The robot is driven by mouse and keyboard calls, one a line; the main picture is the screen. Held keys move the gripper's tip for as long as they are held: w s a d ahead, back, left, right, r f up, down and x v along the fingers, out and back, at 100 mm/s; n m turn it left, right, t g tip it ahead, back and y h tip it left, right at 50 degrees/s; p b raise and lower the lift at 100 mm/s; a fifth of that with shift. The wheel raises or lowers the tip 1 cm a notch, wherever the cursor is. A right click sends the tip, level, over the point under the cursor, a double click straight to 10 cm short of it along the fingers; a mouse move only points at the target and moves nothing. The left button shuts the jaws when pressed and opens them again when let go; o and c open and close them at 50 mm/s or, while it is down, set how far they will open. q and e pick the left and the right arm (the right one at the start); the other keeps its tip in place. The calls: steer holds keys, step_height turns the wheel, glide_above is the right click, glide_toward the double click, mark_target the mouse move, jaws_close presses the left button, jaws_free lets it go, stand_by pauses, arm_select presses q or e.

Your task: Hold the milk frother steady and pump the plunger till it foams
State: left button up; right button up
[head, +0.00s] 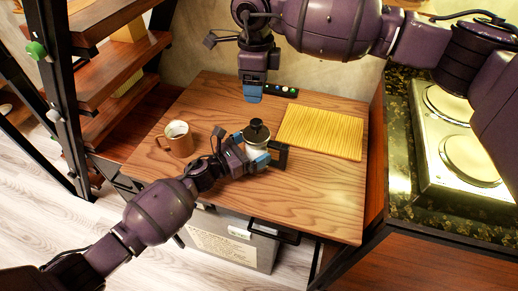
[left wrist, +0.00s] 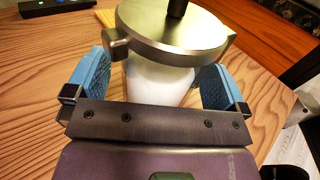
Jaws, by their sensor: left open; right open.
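The milk frother stands upright on the wooden table, with a metallic lid (left wrist: 172,32), a black plunger knob (head: 256,126) and a pale body (left wrist: 158,84). My left gripper (head: 250,158) is open at the frother. In the left wrist view its blue fingers (left wrist: 158,84) are on either side of the body, below the lid; a gap shows at the left finger, and contact at the right is unclear. My right gripper (head: 252,94) is open and empty, pointing down above and behind the knob in the head view. The frother's lower part is partly hidden by my left gripper.
A brown mug (head: 178,145) with pale contents stands left of the frother. A yellow ribbed mat (head: 322,134) lies to the right. A black strip with coloured buttons (head: 281,90) lies at the back. A counter with hot plates (head: 468,160) is at right. The table's front right is clear.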

arm_select(q)
steer(key=v, duration=1.2)
steer(key=shift+r, duration=0.1)
steer(key=shift+a, duration=0.1)
